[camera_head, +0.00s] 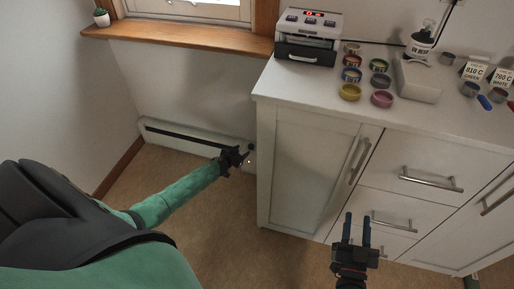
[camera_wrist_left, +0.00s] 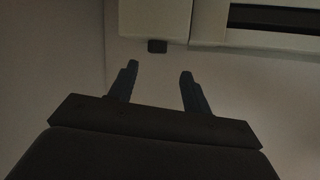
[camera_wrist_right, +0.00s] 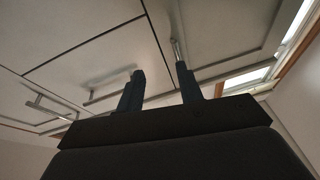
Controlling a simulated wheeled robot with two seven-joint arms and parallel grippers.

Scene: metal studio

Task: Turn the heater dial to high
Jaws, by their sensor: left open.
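The white baseboard heater (camera_head: 180,140) runs low along the wall under the window, with a dark slot along it. A small dark dial (camera_head: 251,146) shows at its right end, beside the white cabinet. In the left wrist view the dial (camera_wrist_left: 157,46) sticks out from the heater's end cover (camera_wrist_left: 155,18), just beyond and between my fingertips. My left gripper (camera_head: 244,155) is open and empty in front of the heater's right end, apart from the dial. The dial's setting marks cannot be read. My right gripper (camera_head: 358,218) is open and empty before the cabinet drawers.
The white cabinet (camera_head: 310,155) stands close to the right of the heater's end, with metal handles on its front. On its top are a small oven (camera_head: 308,38), several colored jars (camera_head: 350,92) and a white box (camera_head: 417,80). The brown floor before the heater is clear.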

